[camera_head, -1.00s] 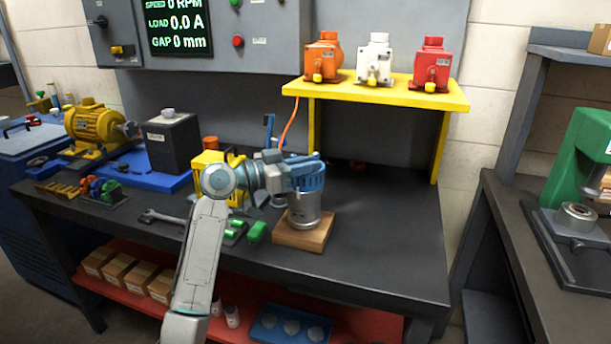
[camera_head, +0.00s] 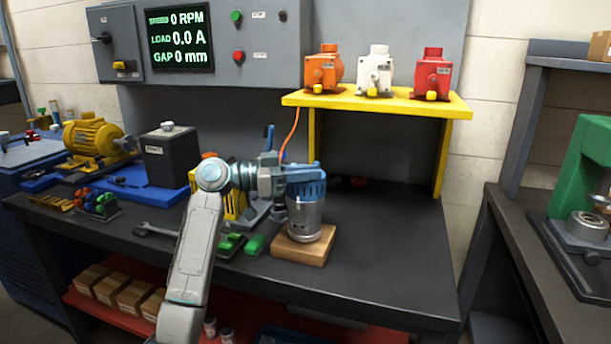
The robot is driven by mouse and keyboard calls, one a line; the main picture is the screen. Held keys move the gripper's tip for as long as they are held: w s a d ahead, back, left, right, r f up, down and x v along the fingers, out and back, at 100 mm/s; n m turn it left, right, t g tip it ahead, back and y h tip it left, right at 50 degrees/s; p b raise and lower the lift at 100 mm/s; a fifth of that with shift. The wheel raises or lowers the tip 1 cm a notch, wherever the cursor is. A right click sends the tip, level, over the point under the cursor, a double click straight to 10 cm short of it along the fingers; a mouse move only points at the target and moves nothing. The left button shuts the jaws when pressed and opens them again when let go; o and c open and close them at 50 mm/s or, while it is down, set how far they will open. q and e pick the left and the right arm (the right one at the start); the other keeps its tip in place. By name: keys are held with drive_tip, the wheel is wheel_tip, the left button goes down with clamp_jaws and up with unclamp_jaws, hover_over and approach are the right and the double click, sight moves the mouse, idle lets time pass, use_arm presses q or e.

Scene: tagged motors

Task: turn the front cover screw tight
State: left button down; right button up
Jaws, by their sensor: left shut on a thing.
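A silver cylindrical motor body (camera_head: 306,220) stands upright on a wooden block (camera_head: 298,249) on the dark bench. A blue front cover (camera_head: 306,182) sits on its top. My left gripper (camera_head: 288,180) reaches in from the left at the height of the cover and is shut on it. Its fingertips are partly lost against the blue, and the cover screw cannot be made out. My right gripper is not in view.
A yellow shelf (camera_head: 385,101) behind carries an orange, a white and a red motor. A dark box (camera_head: 170,155), a yellow motor (camera_head: 92,137) and a wrench (camera_head: 157,229) are at the left. Bench right of the block is clear. A display (camera_head: 179,38) reads GAP 0 mm.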

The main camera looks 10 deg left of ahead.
use_arm(q)
drive_tip(key=c, duration=1.5)
unclamp_jaws()
drive_tip(key=shift+d, duration=0.25)
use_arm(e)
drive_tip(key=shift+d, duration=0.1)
